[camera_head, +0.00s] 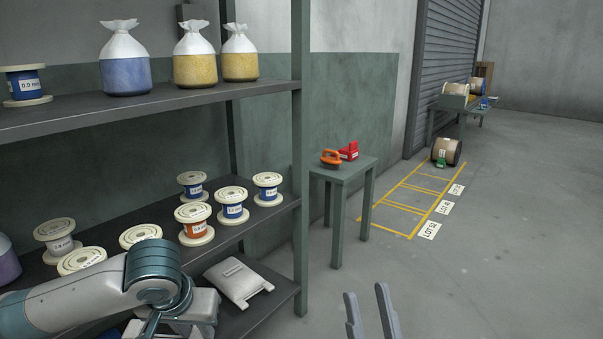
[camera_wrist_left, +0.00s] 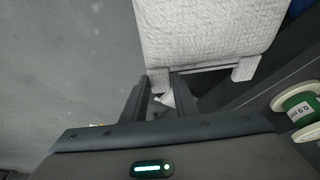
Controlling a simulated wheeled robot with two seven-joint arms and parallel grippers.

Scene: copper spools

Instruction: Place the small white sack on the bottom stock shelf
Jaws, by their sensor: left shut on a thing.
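The small white sack (camera_head: 238,282) shows in the head view at the right end of the bottom stock shelf (camera_head: 258,313), over its boards. I cannot tell whether it rests fully on them. In the left wrist view the sack (camera_wrist_left: 205,30) fills the top, with its corner tabs toward me. My left gripper (camera_wrist_left: 163,98) is shut on a near tab of the sack. In the head view its fingers are hidden behind my wrist. My right gripper (camera_head: 370,305) is open and empty, to the right of the shelf post.
Several wire spools (camera_head: 232,205) stand on the shelf above. Larger tied bags (camera_head: 125,60) stand on the top shelf. A green spool (camera_wrist_left: 298,105) is near my left gripper. The rack post (camera_head: 300,150) stands right of the sack. A small table (camera_head: 343,172) is beyond it.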

